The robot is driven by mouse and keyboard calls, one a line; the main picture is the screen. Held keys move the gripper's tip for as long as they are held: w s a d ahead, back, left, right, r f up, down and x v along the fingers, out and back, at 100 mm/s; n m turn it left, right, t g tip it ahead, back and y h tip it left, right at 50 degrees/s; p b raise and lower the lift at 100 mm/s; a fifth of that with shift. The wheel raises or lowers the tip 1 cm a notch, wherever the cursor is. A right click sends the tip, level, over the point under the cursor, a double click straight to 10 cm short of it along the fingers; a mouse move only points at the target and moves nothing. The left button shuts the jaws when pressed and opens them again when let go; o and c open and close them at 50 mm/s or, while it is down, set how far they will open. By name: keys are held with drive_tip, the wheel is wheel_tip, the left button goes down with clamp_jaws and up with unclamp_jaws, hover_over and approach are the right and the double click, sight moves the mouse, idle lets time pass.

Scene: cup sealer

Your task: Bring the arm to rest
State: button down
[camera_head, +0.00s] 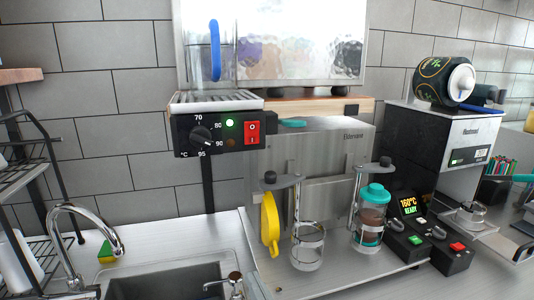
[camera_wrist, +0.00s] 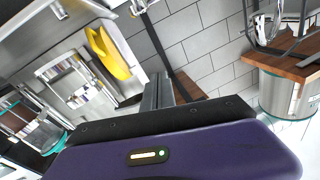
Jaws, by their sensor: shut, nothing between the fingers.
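My gripper (camera_wrist: 160,80) shows in the wrist view, with its purple body across the bottom and its grey fingers together in the middle. It is shut and nothing shows between the fingers. It is not in the head view. The wrist view is tilted; the yellow handled thing (camera_wrist: 108,52) is to the upper left of the fingers, apart from them. In the head view, that yellow thing (camera_head: 270,223) hangs at the left of the sealer machine (camera_head: 330,150).
A teal-lidded cup (camera_head: 371,215) and a clear cup (camera_head: 307,248) stand at the sealer. A heater box (camera_head: 218,133) with a red switch is on the wall. A sink (camera_head: 165,284) with a tap (camera_head: 88,225) and a rack (camera_head: 22,180) are left. A dark grinder-like machine (camera_head: 450,130) is right.

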drive_tip(key=s+d+f+h+b, duration=0.1)
drive_tip(key=s+d+f, duration=0.3)
drive_tip(key=s, duration=0.9)
drive_tip(key=s+d+f+m+g+h+b, duration=0.1)
drive_tip(key=s+d+f+h, duration=0.3)
drive_tip(key=s+d, duration=0.7)
drive_tip(key=s+d+f+m+g+h+b, duration=0.1)
drive_tip(key=s+d+f+h, duration=0.2)
drive_tip(key=s+d, duration=0.4)
drive_tip(key=shift+s+d+f+b, duration=0.2)
drive_tip(key=shift+s+f+b, duration=0.35)
drive_tip(key=shift+s, duration=4.3)
drive_tip(key=shift+f, duration=0.15)
